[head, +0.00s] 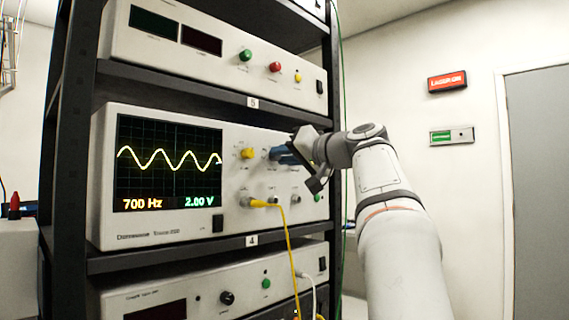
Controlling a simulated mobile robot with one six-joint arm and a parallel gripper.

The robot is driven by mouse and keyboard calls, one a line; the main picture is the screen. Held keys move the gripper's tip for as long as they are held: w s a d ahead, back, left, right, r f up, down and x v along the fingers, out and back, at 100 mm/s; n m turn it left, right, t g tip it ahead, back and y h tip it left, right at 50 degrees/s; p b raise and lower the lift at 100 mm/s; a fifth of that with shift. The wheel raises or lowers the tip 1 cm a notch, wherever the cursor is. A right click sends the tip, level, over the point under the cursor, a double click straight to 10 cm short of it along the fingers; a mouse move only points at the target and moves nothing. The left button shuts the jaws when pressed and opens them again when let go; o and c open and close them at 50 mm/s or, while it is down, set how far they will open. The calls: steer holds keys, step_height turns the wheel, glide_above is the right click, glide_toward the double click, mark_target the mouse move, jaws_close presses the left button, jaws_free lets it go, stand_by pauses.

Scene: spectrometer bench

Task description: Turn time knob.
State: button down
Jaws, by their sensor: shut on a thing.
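The oscilloscope (105,200) stands on the middle rack shelf. Its screen (168,162) shows a yellow sine wave, with readouts of 700 Hz and 2.00 V. A yellow knob (247,153) sits on the panel right of the screen, apart from my gripper. My gripper (281,155) reaches in from the right against the panel, just right of the yellow knob. It is shut on the time knob, which the fingers mostly hide. The knob's label and pointer cannot be read.
A yellow cable (289,250) hangs from a socket below my gripper. Other instruments fill the shelf above (222,66) and the shelf below (180,299). A dark rack post (334,120) stands close beside my wrist.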

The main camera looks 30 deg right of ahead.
steer(key=shift+f+n, duration=0.15)
steer(key=shift+n, duration=0.45)
steer(key=shift+b, duration=0.35)
steer(key=c, duration=1.3)
jaws_free()
steer(key=v, duration=0.7)
steer(key=shift+s, duration=0.35)
